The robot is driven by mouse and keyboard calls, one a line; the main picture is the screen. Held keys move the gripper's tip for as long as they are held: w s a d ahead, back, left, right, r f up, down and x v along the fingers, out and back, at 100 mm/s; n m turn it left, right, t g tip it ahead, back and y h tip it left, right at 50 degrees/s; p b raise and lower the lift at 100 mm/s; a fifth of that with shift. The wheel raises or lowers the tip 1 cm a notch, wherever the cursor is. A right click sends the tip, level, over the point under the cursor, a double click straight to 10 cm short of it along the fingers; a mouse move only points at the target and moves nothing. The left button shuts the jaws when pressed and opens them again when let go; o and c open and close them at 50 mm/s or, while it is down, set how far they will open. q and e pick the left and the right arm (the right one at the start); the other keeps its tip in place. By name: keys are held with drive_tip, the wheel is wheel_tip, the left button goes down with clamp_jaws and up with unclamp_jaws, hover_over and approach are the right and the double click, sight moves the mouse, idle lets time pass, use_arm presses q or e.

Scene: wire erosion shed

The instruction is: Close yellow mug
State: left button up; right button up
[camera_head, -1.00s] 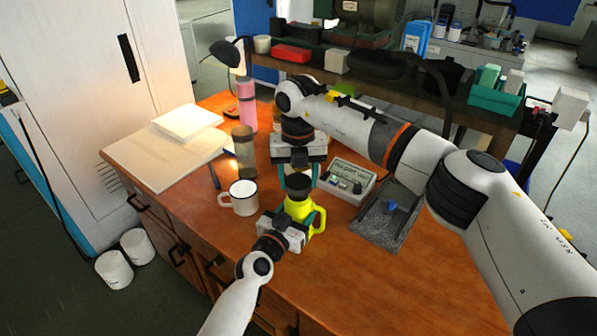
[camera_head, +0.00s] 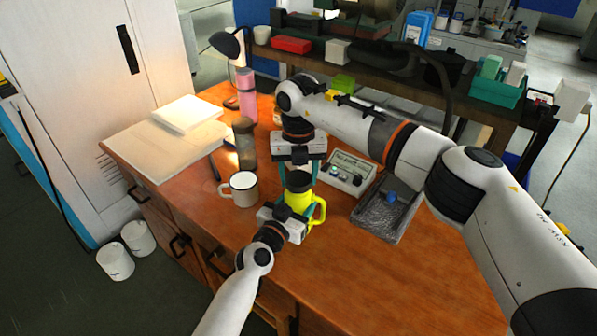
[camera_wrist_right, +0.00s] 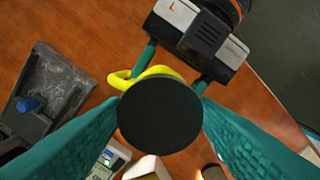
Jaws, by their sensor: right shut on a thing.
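The yellow mug (camera_head: 300,210) stands upright on the wooden table, its handle to the right in the head view. A round dark lid (camera_wrist_right: 160,115) covers most of the mug in the right wrist view. My right gripper (camera_head: 298,178) points down from above, its teal fingers shut on the lid (camera_head: 298,182). The lid is at the mug's top; I cannot tell whether it is fully seated. My left gripper (camera_head: 290,213) comes in low from the front, with its fingers on either side of the mug. Whether they press on it is hidden.
A white mug (camera_head: 242,189) and a brown cylinder (camera_head: 245,145) stand to the left. A meter box (camera_head: 347,172) and a grey tray (camera_head: 386,215) with a blue knob are to the right. The table's front right is clear.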

drive_tip(key=shift+f, duration=0.5)
idle(0.3)
use_arm(q)
clamp_jaws()
use_arm(e)
drive_tip(key=m, duration=0.6)
drive_tip(key=shift+a+m, duration=0.1)
drive_tip(key=shift+m, duration=0.2)
drive_tip(key=m, duration=0.6)
drive_tip(key=shift+w, duration=0.1)
drive_tip(key=m, duration=0.6)
drive_tip(key=shift+w+a, duration=0.1)
drive_tip(key=m, duration=0.7)
drive_tip(key=shift+w, duration=0.1)
